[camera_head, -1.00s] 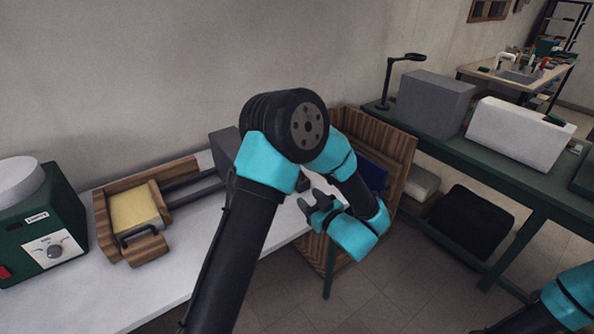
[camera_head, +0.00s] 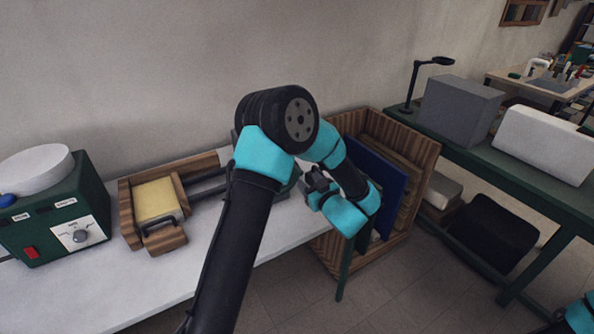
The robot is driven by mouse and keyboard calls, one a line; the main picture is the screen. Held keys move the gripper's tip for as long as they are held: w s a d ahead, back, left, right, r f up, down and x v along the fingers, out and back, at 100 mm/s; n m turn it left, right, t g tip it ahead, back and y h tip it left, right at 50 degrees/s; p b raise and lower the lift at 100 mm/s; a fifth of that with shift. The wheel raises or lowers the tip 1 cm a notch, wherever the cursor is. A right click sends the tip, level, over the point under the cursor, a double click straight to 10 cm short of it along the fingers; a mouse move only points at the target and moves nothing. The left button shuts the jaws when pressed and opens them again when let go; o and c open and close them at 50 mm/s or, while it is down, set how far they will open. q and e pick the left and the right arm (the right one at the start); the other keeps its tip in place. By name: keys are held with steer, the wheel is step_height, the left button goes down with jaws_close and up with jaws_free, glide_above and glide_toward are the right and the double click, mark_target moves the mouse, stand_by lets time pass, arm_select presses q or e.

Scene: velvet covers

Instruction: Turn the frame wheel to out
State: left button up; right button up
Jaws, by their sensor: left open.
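No part is clearly recognisable as the frame wheel; my left arm covers the middle of the white bench. A wooden frame device (camera_head: 126,212) with a yellow pad (camera_head: 156,200), a dark handle and dark rails lies on the bench. The rails run right, behind my arm, toward a grey part that is mostly hidden. My left gripper (camera_head: 312,184) is open beside the bench's right end, in front of the wooden rack, with no object seen between its fingers. Part of my right arm shows in the bottom right corner; its gripper is out of view.
A green machine (camera_head: 50,222) with a dial (camera_head: 80,236) and red switch stands at the bench's left. A wooden rack (camera_head: 424,160) with upright boards, one blue (camera_head: 372,175), stands on the right. Beyond it, a green table (camera_head: 520,170) holds a lamp and boxes.

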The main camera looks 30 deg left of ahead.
mark_target(302, 174)
arm_select(q)
steer(key=x, duration=0.7)
steer(key=shift+w+a, duration=0.2)
steer(key=shift+a, duration=0.15)
steer(key=shift+c, duration=0.5)
jaws_close()
